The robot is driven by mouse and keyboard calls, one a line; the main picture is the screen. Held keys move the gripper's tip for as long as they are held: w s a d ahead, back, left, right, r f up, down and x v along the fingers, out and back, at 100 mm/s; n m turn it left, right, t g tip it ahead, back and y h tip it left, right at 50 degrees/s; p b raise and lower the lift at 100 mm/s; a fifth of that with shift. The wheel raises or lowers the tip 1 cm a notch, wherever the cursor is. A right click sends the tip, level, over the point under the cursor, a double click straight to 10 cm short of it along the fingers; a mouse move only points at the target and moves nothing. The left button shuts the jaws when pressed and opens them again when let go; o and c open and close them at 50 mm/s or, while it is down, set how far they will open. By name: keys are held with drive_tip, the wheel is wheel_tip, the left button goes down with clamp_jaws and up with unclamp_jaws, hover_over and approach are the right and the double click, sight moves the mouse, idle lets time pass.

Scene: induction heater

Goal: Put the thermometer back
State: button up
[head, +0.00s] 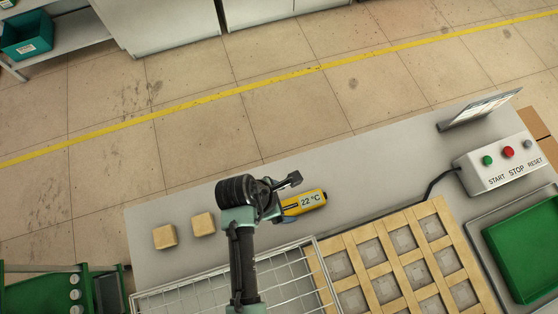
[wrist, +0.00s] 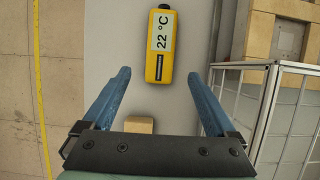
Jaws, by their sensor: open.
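The thermometer (head: 304,202) is a yellow and black device whose display reads 22 °C. It lies on the grey tabletop (head: 160,270), just right of my gripper (head: 285,200) in the head view, which partly covers its left end. In the wrist view the thermometer (wrist: 160,46) lies ahead of the blue fingertips, near the middle between them. My gripper (wrist: 160,82) is open, with nothing between its fingers. I cannot tell from the frames where the thermometer's holder is.
A wire basket (head: 150,303) and a wooden grid (head: 350,240) stand along the near side. Two wooden blocks (head: 165,236) lie at the left. A button box (head: 497,165), a tilted panel (head: 480,108) and a green tray (head: 525,250) are at the right.

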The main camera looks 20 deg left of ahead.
drive_tip(key=w+a+r+m+t+y, duration=0.1)
drive_tip(key=w+r+m+t, duration=0.3)
drive_tip(key=w+r, duration=0.55)
drive_tip(key=w+a+r+m+t+y, duration=0.1)
drive_tip(key=w+r+m+t+y, duration=0.25)
drive_tip(key=r, duration=1.05)
drive_tip(key=w+a+r+m+t+h, duration=0.1)
drive_tip(key=w+r+m+t, duration=0.3)
drive_tip(key=w+r, duration=0.6)
drive_tip(key=s+d+r+m+t, duration=0.2)
drive_tip(key=r+m+t, duration=0.15)
drive_tip(key=r, duration=0.95)
drive_tip(key=s+d+r+m+t, duration=0.2)
drive_tip(key=r+m+t, duration=0.15)
drive_tip(key=r, duration=0.95)
drive_tip(key=s+d+r+m+t, duration=0.2)
drive_tip(key=s+r, duration=0.3)
drive_tip(key=r, duration=0.3)
drive_tip(key=s+d+r+m+t, duration=0.1)
drive_tip(key=s+r+m+t, duration=0.3)
drive_tip(key=s+r, duration=0.2)
wheel_tip(320, 180, up, 3)
drive_tip(key=shift+d+f+m, duration=0.2)
drive_tip(key=shift+d+m, duration=0.15)
drive_tip(key=shift+f, duration=0.1)
drive_tip(key=shift+f, duration=0.1)
